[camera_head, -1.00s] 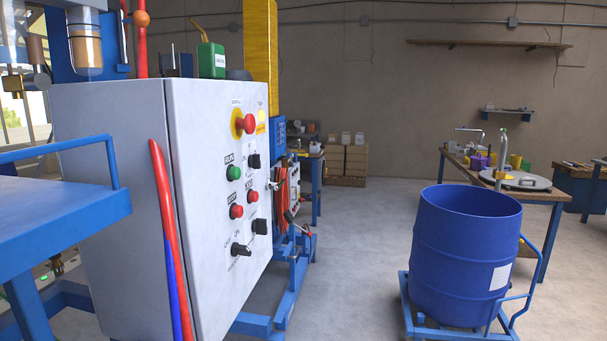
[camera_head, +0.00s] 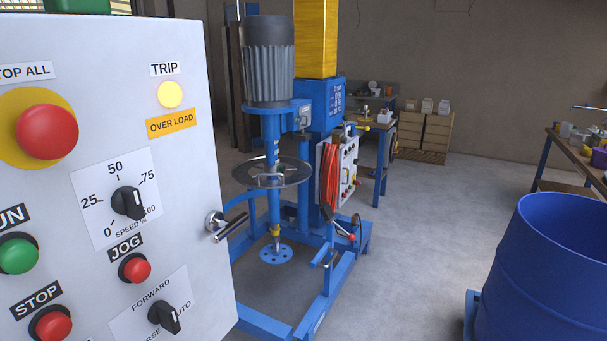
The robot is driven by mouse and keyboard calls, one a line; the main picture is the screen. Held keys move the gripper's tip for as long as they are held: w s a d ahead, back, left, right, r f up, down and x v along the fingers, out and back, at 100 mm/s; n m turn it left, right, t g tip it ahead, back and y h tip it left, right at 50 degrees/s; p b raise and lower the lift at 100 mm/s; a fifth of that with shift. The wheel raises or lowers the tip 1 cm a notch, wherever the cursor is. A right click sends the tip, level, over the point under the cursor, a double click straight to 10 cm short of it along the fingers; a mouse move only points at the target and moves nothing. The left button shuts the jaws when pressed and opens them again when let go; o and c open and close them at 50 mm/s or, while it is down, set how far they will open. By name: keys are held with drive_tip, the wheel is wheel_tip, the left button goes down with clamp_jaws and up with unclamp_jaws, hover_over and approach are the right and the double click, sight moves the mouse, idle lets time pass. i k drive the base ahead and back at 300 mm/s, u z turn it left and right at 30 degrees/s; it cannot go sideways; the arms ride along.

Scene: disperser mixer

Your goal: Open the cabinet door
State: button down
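The cabinet door (camera_head: 190,200) is the white control panel face filling the left of the view, very close to me. It looks shut, though its hinge side is out of view. It carries a large red stop button (camera_head: 46,132), a lit yellow trip lamp (camera_head: 170,95), a speed knob (camera_head: 128,203) and several other buttons and knobs. A metal handle (camera_head: 217,224) sticks out at the door's right edge. My gripper is not in view.
The blue mixer (camera_head: 273,190) with its grey motor stands behind the panel. A blue drum (camera_head: 550,270) stands at the right front. Clear floor (camera_head: 415,230) lies between them. A workbench (camera_head: 577,150) is at the far right.

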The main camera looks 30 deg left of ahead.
sight(135, 90)
drive_tip(key=i, duration=1.25)
drive_tip(key=u, duration=3.95)
